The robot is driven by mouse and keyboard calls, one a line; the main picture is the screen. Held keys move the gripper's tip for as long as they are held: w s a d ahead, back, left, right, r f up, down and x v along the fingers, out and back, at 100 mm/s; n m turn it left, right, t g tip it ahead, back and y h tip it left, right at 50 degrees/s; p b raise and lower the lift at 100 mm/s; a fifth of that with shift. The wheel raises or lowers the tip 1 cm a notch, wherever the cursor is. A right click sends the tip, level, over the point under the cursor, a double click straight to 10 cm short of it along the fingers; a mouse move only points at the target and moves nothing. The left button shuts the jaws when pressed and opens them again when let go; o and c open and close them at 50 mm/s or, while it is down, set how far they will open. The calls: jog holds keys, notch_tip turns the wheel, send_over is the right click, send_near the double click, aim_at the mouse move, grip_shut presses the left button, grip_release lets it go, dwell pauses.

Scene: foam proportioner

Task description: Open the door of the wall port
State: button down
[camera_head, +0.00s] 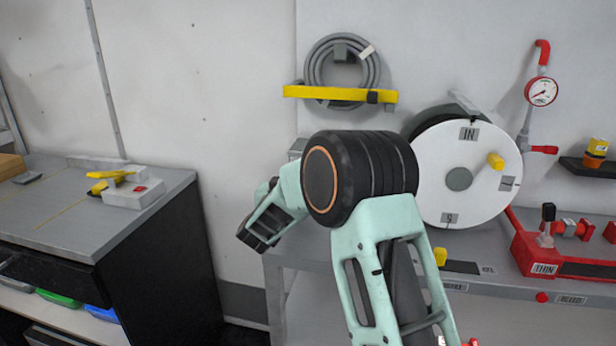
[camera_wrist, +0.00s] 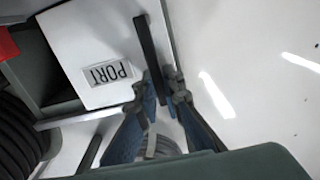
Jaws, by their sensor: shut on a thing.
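The door (camera_wrist: 88,38) of the wall port is a white panel with a framed "PORT" label (camera_wrist: 108,72), seen turned in the wrist view. A dark straight bar handle (camera_wrist: 148,45) runs along its right side. My gripper (camera_wrist: 162,80) is shut on the end of this handle, with a blue-grey finger on either side. How far the door stands from its frame I cannot tell. In the head view my arm hides the gripper and most of the port; a small grey corner (camera_head: 297,148) shows beside the arm.
A white hose reel (camera_head: 480,195) and a coiled grey hose (camera_head: 322,65) on a yellow bracket (camera_head: 340,94) are right of and above my arm. A grey bench (camera_head: 290,270) lies below. A workbench (camera_head: 60,225) with a yellow-handled tool stands left. The wall between is bare.

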jog(key=c, duration=2)
grip_release()
jog(key=shift+c, duration=0.2)
jog(key=v, duration=1.2)
jog(key=shift+r, duration=0.1)
